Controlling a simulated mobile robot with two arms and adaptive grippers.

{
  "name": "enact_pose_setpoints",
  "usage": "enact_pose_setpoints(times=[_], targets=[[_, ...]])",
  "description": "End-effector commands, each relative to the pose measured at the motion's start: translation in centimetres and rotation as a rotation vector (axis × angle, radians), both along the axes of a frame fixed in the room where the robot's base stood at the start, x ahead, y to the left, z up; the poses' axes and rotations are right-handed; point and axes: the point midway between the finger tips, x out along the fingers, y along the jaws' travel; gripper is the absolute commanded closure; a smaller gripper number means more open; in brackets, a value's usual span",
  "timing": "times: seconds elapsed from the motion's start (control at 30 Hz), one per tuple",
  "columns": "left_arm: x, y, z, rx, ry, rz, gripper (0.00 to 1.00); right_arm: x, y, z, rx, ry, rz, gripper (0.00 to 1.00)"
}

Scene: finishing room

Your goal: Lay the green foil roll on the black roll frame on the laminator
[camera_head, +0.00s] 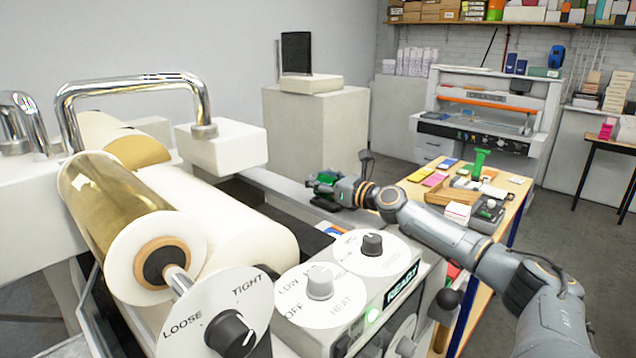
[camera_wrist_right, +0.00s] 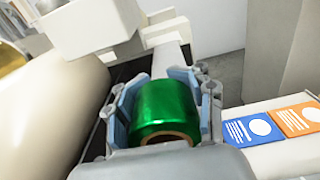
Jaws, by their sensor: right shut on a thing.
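The green foil roll (camera_wrist_right: 166,107) is a shiny green cylinder with a brown core in the right wrist view. My right gripper (camera_wrist_right: 162,100) is shut on it, with a finger on each side. In the head view the right gripper (camera_head: 327,188) holds the green roll (camera_head: 323,180) over the laminator (camera_head: 280,190), beside its pale rail. I cannot clearly make out the black roll frame; dark surfaces show below and beside the gripper. I cannot tell whether the roll touches anything below. My left gripper is not in view.
A large gold foil roll (camera_head: 105,200) and a white roller fill the laminator's left side. Control dials (camera_head: 320,282) stand in front. Blue and orange cards (camera_wrist_right: 250,130) lie right of the gripper. A cluttered wooden table (camera_head: 512,190) stands to the right, under my right arm.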

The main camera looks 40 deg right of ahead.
Motion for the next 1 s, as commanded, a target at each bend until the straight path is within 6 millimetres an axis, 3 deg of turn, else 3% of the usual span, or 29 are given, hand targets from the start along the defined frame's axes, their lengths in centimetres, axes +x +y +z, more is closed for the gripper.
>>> enact_pose_setpoints(times=[0.1,0.43,0.47,0.6,0.63,1.0], targets=[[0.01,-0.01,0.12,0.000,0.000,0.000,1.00,-0.01,-0.02,-0.93,0.002,-0.001,-0.001,0.90],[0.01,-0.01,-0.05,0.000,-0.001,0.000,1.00,-0.03,-0.01,-1.21,0.000,-0.002,-0.001,0.90],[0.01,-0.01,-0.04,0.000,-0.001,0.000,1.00,-0.03,-0.01,-1.25,0.000,-0.002,-0.001,0.54],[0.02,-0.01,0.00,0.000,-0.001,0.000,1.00,-0.02,-0.02,-1.18,0.000,-0.001,-0.001,0.26],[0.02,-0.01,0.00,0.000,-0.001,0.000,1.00,-0.02,-0.02,-1.18,0.000,-0.001,-0.001,0.22],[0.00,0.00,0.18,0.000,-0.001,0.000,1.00,-0.03,-0.03,-0.78,-0.001,-0.002,-0.001,0.22]])
